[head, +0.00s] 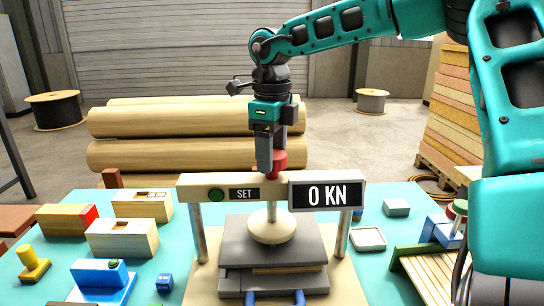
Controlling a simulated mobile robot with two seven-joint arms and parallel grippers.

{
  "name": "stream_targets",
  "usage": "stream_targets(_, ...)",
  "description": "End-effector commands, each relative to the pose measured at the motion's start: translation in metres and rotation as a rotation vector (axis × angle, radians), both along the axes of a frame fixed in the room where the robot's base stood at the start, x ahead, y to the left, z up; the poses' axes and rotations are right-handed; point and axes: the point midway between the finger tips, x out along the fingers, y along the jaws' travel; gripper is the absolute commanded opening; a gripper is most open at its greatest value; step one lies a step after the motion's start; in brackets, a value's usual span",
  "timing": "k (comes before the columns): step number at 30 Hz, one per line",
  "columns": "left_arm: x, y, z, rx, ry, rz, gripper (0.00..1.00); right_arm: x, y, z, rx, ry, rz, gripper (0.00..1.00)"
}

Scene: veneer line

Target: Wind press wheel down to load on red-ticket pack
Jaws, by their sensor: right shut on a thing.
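The press (330,178) stands on the turquoise table, with a cream crossbeam on two posts. Its display reads "0 KN" beside a green button and the word "SET". My right gripper (270,168) points down above the beam, shut on the red press wheel (279,161), which it partly hides. The round pale press foot (271,228) is low over the dark upper plate (235,243); I cannot tell whether it touches. A thin wooden pack (285,270) shows between the dark plates, with no red ticket visible on it. My left gripper is not in view.
A wooden block with a red end (67,219), pale wooden boxes (122,238) and a blue device (102,280) stand left. A small tray (368,239) and a slatted wooden stand (425,270) are right. Logs (190,122) lie behind the table.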

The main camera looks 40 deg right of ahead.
Motion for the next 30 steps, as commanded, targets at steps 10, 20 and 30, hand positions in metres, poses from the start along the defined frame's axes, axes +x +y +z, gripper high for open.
stream_targets(10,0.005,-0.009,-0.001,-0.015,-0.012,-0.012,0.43,0.001,0.000,-0.001,-0.001,-0.004,-0.329,0.32)
stream_targets(20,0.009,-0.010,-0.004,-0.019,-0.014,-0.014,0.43,0.001,0.000,0.000,0.000,-0.004,-0.643,0.32)
stream_targets(30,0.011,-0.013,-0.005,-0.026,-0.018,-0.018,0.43,0.001,0.000,0.000,0.001,-0.004,-0.966,0.32)
